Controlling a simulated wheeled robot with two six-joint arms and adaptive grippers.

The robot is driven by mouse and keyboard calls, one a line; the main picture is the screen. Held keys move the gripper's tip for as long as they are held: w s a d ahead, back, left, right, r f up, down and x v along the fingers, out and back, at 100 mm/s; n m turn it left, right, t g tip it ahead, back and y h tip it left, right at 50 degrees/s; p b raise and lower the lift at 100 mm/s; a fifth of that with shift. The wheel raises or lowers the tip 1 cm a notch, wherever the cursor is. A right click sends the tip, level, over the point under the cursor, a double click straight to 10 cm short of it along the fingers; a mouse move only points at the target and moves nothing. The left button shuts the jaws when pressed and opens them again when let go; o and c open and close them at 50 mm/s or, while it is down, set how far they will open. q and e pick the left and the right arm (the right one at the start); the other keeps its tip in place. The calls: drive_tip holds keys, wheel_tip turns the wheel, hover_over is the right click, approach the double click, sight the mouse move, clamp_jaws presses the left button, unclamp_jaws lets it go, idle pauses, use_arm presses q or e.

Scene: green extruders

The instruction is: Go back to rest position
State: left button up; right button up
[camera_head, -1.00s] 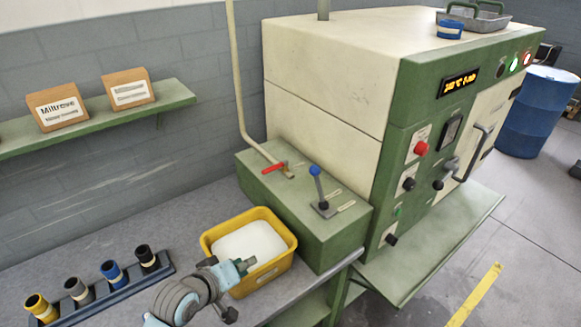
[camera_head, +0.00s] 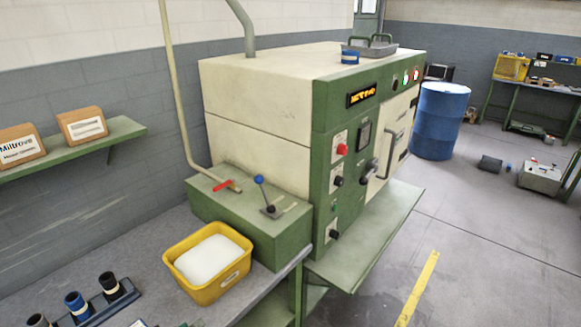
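The task names no object, only my rest position.
The bin of white material stands on the grey bench beside the green and cream extruder (camera_head: 258,123). Several dark and blue cylinders, one a blue one (camera_head: 77,305), stand in a rack at lower left.

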use_arm(q)
drive_tip(key=s+a+f+m+g+y, duration=0.1)
drive_tip(key=s+f+m+g+y, duration=0.2)
drive_tip(key=s, duration=0.7)
drive_tip(key=s+a+f+m+g, duration=0.2)
drive_tip(key=s+f+m+g, duration=0.25)
drive_tip(key=s, duration=0.65)
drive_tip(key=s+f+b+x, duration=0.1)
drive_tip(key=s+b+x, duration=0.1)
drive_tip(key=x, duration=0.9)
drive_tip(key=s+b+x, duration=0.1)
drive_tip(key=s+x, duration=0.2)
drive_tip(key=x, duration=0.8)
drive_tip(key=s+f+g+b, duration=0.1)
drive_tip(key=s+f+b, duration=0.1)
drive_tip(key=s+f, duration=1.2)
drive_tip(key=shift+s+a+f+b, duration=0.3)
drive_tip(key=shift+s+f+b, duration=0.1)
drive_tip(key=shift+f, duration=0.05)
use_arm(e)
wheel_tip(320, 180, down, 6)
drive_tip(key=shift+w+r, duration=0.15)
